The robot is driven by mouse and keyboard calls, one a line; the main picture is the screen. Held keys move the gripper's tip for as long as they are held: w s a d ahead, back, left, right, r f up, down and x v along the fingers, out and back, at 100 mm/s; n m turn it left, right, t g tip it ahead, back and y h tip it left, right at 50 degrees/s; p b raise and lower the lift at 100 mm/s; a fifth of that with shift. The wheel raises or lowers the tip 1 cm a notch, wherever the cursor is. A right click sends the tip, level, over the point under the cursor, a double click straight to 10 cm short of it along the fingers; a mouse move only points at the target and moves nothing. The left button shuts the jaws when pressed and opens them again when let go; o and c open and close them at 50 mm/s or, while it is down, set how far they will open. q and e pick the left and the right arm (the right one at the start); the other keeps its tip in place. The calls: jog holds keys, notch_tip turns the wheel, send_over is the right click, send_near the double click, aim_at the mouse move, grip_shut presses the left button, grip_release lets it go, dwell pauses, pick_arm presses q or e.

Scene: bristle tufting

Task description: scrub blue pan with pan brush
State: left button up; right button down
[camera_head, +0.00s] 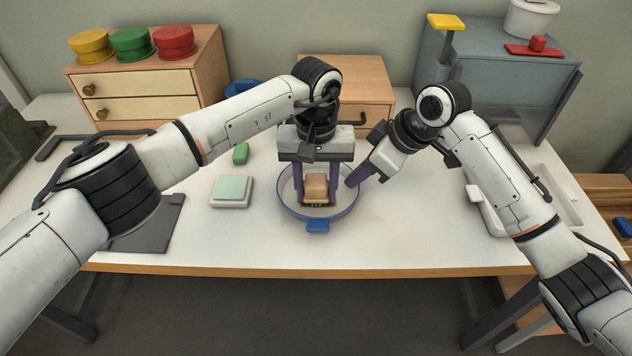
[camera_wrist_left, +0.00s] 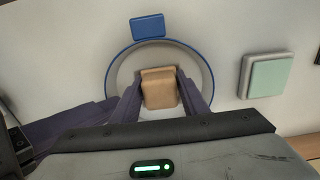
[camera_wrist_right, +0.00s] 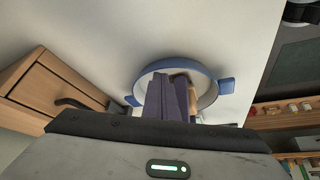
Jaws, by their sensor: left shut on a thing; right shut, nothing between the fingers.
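The blue-rimmed pan (camera_head: 290,207) with a pale inside sits on the table's middle; its front blue handle (camera_head: 318,226) points to the near edge. The wooden pan brush (camera_head: 315,187) is between the fingers of my left gripper (camera_head: 318,190), which is shut on it inside the pan. The left wrist view shows the brush block (camera_wrist_left: 160,88) over the pan floor; its underside is hidden. My right gripper (camera_head: 353,180) is shut and empty, its tips at the pan's right rim. In the right wrist view its fingers (camera_wrist_right: 163,98) overlap the rim (camera_wrist_right: 210,88); contact is unclear.
A pale green square on a white base (camera_head: 231,191) and a small green block (camera_head: 240,153) lie left of the pan. A dark mat (camera_head: 150,228) is further left. A white tray (camera_head: 563,195) is at right. Drawer units (camera_head: 145,80) stand behind.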

pick_arm(q)
jog(key=shift+w+a+f, duration=0.1)
jog(key=shift+w+f, duration=0.05)
jog(key=shift+w, duration=0.75)
jog(key=shift+w+f, duration=0.15)
jog(key=shift+w, duration=0.7)
jog(key=shift+d, duration=0.35)
jog(key=shift+s+r, duration=0.15)
jog(key=shift+s, duration=1.6)
jog(key=shift+w, duration=0.1)
jog(key=shift+w+r, duration=0.1)
jog(key=shift+w, duration=1.6)
jog(key=shift+r, duration=0.1)
notch_tip(320, 180, up, 7)
